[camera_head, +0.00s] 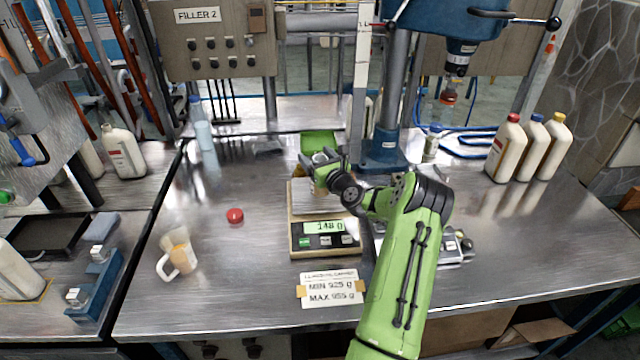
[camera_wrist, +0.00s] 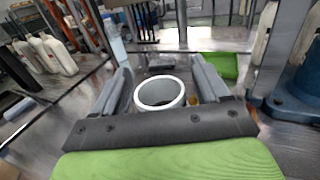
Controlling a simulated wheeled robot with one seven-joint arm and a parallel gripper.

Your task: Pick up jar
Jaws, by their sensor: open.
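The jar (camera_wrist: 160,92) shows in the wrist view as an open mouth with a white rim, standing between my two fingers. My gripper (camera_wrist: 161,76) is open, with one finger on each side of the jar and a gap visible near the rim. In the head view my gripper (camera_head: 325,162) is over the scale (camera_head: 325,238), which reads 148 g. There my gripper and wrist hide most of the jar, so its contact with the scale pan is hard to see.
A measuring jug (camera_head: 178,253) and a red cap (camera_head: 235,215) are on the bench to the left. A green box (camera_head: 319,142) lies behind the gripper. A blue filler stand (camera_head: 385,150) rises close on the right. Several capped bottles (camera_head: 507,150) stand at the far right.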

